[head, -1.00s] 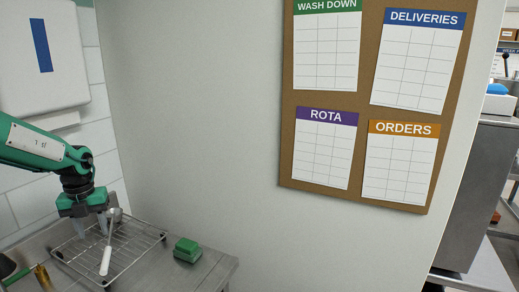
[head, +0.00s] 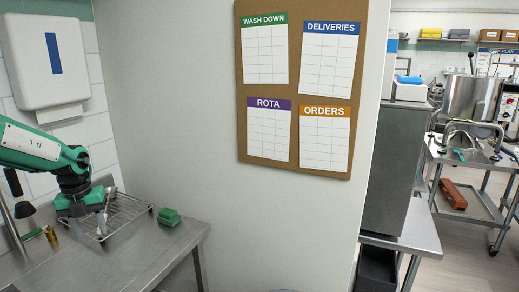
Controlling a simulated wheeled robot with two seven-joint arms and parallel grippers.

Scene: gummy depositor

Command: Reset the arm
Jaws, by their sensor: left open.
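My left gripper (head: 88,222) hangs fingers-down over a wire rack (head: 128,209) on the steel counter at the lower left. It is open. A tool with a white handle (head: 102,225) lies on the rack beside the fingers, and the gripper partly hides it. I cannot tell whether a finger touches it. My green and black left arm comes in from the left edge. My right gripper is not in view.
A grey wall with a notice board (head: 295,95) stands behind. A wall dispenser (head: 45,60) hangs above. At the right are a steel cabinet (head: 398,165) and a trolley (head: 475,200).

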